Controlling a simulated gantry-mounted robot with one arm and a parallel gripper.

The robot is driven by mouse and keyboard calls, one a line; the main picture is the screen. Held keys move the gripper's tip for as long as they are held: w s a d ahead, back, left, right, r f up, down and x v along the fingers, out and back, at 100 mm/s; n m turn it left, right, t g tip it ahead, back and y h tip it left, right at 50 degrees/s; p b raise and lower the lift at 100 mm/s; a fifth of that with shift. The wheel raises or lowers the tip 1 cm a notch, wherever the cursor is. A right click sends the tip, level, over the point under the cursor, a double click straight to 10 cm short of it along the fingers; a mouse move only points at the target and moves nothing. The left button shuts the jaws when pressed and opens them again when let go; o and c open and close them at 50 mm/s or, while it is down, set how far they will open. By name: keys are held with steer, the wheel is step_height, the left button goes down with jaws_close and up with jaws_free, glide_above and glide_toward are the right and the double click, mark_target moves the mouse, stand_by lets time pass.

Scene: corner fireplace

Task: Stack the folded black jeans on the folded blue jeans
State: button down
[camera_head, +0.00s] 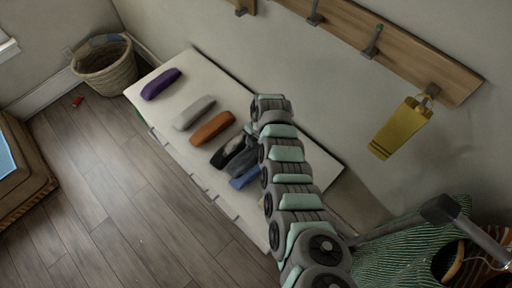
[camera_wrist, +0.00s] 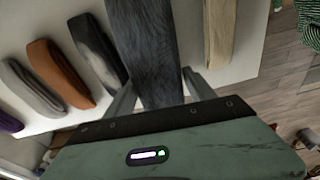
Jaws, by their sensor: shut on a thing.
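The folded black jeans (camera_wrist: 147,45) are a long charcoal roll between the two fingers of my gripper (camera_wrist: 160,92), which is shut on them. In the head view the black jeans (camera_head: 243,162) show beside the arm, close to the folded blue jeans (camera_head: 244,180). The blue jeans lie on the white bench, partly covered by the arm. In the wrist view I cannot make out the blue jeans; the held roll fills that part. I cannot tell the exact gap between the two jeans.
The white bench (camera_head: 152,108) also bears purple (camera_head: 160,84), grey (camera_head: 194,113), orange (camera_head: 212,129) and black-and-white (camera_head: 226,153) rolls, and a beige one (camera_wrist: 220,32). A wall rack (camera_head: 345,22) with hooks hangs above. A basket (camera_head: 105,68) stands at the bench's far end.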

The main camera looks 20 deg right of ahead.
steer(key=shift+f+b, duration=3.6)
steer(key=shift+f, duration=0.35)
steer(key=shift+f+b, duration=0.55)
steer(key=shift+f, duration=0.05)
steer(key=shift+c, duration=1.2)
jaws_free()
steer(key=r, duration=0.3)
steer(key=d+r, duration=0.1)
steer(key=r, duration=0.6)
steer(key=shift+w+d+r+p, duration=0.25)
steer(key=shift+d+r+p, duration=0.05)
steer(key=shift+r, duration=0.05)
steer(key=shift+w, duration=0.1)
